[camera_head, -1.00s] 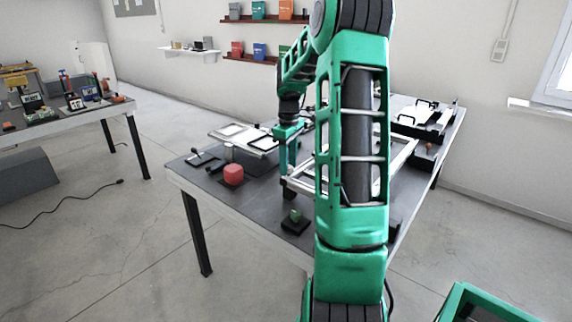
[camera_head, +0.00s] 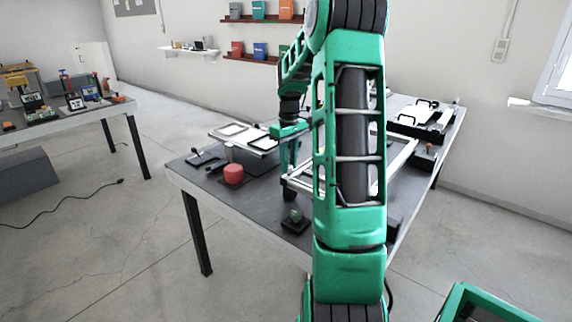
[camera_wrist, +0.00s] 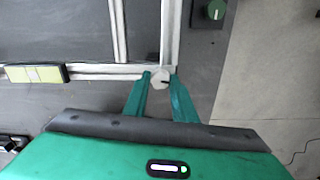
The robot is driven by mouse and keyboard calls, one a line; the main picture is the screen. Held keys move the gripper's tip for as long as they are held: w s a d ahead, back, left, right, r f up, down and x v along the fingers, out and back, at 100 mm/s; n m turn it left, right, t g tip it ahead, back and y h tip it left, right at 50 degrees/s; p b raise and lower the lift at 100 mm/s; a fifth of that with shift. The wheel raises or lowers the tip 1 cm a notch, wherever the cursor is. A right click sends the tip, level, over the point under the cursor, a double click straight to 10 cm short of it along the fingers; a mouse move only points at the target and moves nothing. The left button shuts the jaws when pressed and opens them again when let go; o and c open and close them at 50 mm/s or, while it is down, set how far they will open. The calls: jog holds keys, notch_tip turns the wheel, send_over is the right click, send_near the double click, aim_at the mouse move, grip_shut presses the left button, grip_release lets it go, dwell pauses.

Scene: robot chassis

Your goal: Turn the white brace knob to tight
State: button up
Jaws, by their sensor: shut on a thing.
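The white knob (camera_wrist: 159,76) sits at the corner of a pale frame (camera_wrist: 98,74) in the wrist view. A dark mark shows on its face. My gripper (camera_wrist: 160,80) is shut on it, with one green finger on each side. In the head view my gripper (camera_head: 289,158) points down over the near left corner of the pale frame (camera_head: 298,186). The knob cannot be made out in the head view.
A green knob on a dark base (camera_head: 296,220) stands near the table's front edge. A red knob (camera_head: 233,174) and a black-handled lever (camera_head: 203,159) are to the left. A panel with a handle (camera_head: 231,130) lies behind.

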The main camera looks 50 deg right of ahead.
jog(key=m, duration=0.5)
jog(key=shift+m, duration=2.6)
jog(key=shift+a, duration=0.1)
jog(key=shift+w, duration=0.1)
jog(key=o, duration=1)
jog(key=shift+o, duration=0.2)
jog(key=shift+r, duration=0.15)
notch_tip(320, 180, up, 10)
jog(key=shift+r, duration=0.25)
